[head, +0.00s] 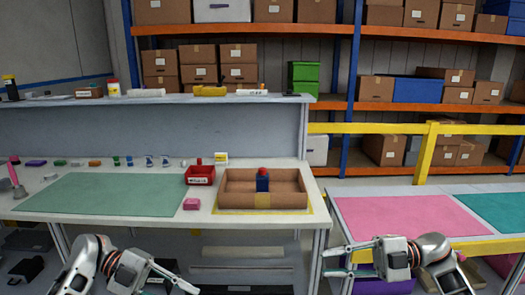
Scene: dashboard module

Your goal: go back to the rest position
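My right gripper (327,262) is in front of the gap between the two tables, low in the head view. Its two fingers point left and stand apart, with nothing seen between them. My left gripper (180,280) is at the bottom edge, below the front of the left table. One finger points down to the right; the rest is partly cut off, so its opening is unclear. No object shows in it.
The left table (120,213) bears a green mat (105,194), a red bin (200,173), a pink block (191,204) and a brown tray (235,200) holding a blue, red-topped item (263,183). At right is a table with a pink mat (405,216). A yellow rail (425,150) stands behind.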

